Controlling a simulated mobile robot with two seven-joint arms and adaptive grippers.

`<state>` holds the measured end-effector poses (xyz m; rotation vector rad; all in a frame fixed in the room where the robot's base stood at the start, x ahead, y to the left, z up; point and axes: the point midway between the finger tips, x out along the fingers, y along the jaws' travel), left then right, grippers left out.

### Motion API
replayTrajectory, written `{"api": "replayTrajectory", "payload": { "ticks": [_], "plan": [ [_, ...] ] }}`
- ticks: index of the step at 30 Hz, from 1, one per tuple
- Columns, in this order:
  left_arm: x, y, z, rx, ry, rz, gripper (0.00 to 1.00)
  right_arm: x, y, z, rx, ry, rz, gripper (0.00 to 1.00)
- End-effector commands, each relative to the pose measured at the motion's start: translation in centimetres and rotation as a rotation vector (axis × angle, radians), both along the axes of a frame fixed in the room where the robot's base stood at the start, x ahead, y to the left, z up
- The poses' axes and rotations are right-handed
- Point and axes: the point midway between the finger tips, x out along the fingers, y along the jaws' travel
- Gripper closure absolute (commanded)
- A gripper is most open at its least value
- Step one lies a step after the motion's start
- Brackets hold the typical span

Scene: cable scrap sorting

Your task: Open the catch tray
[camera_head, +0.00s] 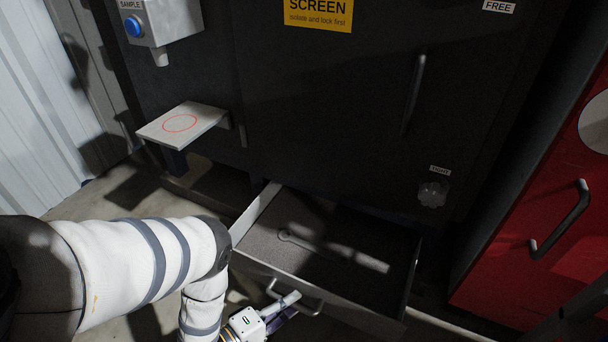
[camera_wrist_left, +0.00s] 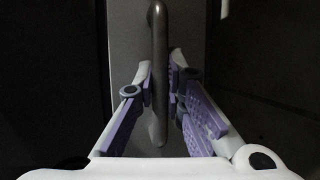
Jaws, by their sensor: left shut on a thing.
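The catch tray (camera_head: 358,315) is a grey drawer low in the dark cabinet, pulled out so that its inside shows. A wrench-like piece (camera_head: 298,242) lies on its floor, partly in shadow. A bar handle (camera_head: 311,311) sits on the tray's front face; it runs upright in the left wrist view (camera_wrist_left: 159,65). My left gripper (camera_head: 288,303) is at the front face, shut on this handle, with one purple-padded finger on each side (camera_wrist_left: 161,90). Its fingers partly hide the handle in the head view. My right gripper is not in view.
A small shelf (camera_head: 205,116) with a red ring juts from the cabinet above left of the tray. A sample dispenser with a blue button (camera_head: 134,27) hangs above it. A red cabinet (camera_head: 560,262) stands at the far right.

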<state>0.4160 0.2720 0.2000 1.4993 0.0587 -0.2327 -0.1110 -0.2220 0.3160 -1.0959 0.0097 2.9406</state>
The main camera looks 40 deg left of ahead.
Motion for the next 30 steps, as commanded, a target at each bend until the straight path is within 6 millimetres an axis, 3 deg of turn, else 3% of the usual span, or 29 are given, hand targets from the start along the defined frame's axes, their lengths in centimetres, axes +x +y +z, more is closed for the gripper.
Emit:
{"api": "replayTrajectory", "payload": {
  "ticks": [6, 12, 20, 30],
  "plan": [
    [-4.9, -1.3, 0.2, -0.001, -0.002, 0.000, 1.00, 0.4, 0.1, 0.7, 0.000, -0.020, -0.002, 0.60],
    [-7.9, -2.2, 0.2, 0.000, -0.002, 0.001, 1.00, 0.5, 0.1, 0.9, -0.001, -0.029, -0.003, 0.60],
    [-9.7, -2.7, 0.1, 0.001, -0.004, 0.001, 1.00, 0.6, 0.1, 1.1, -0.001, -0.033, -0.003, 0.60],
    [-10.0, -2.8, 0.1, 0.002, -0.003, 0.002, 1.00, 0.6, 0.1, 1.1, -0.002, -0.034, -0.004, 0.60]
  ]
}}
